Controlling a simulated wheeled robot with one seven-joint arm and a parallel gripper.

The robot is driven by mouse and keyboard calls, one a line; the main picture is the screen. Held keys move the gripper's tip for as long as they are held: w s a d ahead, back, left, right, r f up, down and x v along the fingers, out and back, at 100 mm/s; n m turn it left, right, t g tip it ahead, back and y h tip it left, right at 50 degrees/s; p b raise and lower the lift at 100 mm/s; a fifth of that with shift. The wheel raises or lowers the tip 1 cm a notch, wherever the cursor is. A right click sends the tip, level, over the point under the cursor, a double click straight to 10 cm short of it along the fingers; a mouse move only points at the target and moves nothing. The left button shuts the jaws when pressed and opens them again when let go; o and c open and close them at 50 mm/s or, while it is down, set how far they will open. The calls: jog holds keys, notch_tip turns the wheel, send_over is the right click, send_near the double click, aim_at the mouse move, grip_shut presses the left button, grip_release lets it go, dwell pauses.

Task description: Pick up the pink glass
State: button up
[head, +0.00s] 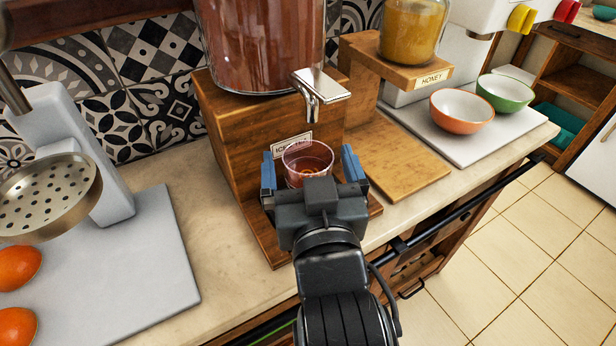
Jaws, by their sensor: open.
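The pink glass (306,160) stands upright at the wooden dispenser stand, below the metal tap (316,92). It is a small see-through tumbler with a pink tint, and its lower part is hidden behind my gripper. My gripper (313,169) is open, with one blue-padded finger to the left of the glass and the other to the right. A gap shows between each finger and the glass in this view. I cannot tell whether the fingers touch it lower down.
A large jar of red-brown drink (262,45) sits on the wooden stand (228,130) behind the glass. A honey jar (410,30), an orange bowl (461,110) and a green bowl (505,93) are at right. A juicer with a perforated strainer (48,195) and oranges (18,267) are at left.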

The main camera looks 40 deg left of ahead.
jog(key=shift+x, duration=0.9)
jog(key=c, duration=1.5)
jog(key=shift+c, duration=0.8)
jog(key=shift+r, duration=0.2)
